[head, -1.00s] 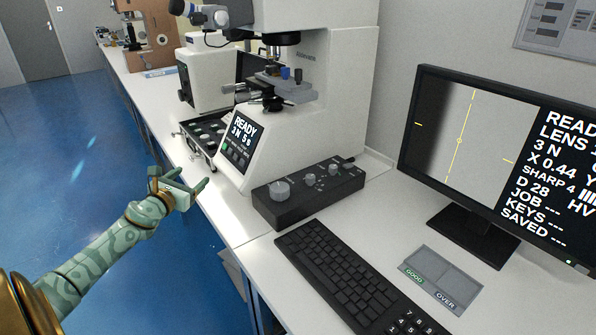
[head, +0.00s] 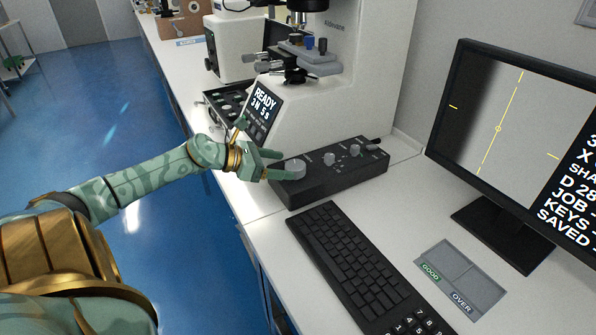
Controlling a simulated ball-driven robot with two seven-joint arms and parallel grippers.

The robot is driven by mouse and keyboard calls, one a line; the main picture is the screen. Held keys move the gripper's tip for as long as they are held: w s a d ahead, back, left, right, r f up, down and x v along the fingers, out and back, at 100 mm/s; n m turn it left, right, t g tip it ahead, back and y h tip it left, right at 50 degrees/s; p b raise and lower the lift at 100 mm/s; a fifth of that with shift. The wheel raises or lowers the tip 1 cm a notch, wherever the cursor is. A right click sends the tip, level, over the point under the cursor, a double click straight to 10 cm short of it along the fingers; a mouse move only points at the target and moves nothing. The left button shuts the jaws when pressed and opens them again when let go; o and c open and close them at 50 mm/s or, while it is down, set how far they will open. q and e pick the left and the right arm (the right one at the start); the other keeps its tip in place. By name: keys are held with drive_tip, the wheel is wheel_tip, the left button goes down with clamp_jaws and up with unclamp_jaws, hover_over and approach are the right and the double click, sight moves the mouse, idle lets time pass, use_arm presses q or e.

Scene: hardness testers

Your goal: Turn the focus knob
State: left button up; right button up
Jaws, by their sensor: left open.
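The black control box (head: 345,178) sits on the white bench in front of the hardness tester. A large silver knob (head: 295,168) is at its left end, with smaller knobs (head: 329,158) to the right. I cannot read the box labels, so which knob is the focus knob is unclear. My left gripper (head: 283,164) is open at the left end of the box, its fingers by the large knob. I cannot tell whether they touch it. My right gripper is not in view.
The tester (head: 335,110) with its READY screen (head: 262,110) stands behind the box. A keyboard (head: 358,262) lies in front, a monitor (head: 520,150) stands at right, and a GOOD/OVER tray (head: 462,268) lies between. A case of small round pieces (head: 222,108) is at left.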

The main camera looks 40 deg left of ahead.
sight(290, 166)
use_arm(q)
drive_tip(key=b+x, duration=0.1)
drive_tip(key=x, duration=0.4)
drive_tip(key=shift+r, duration=0.1)
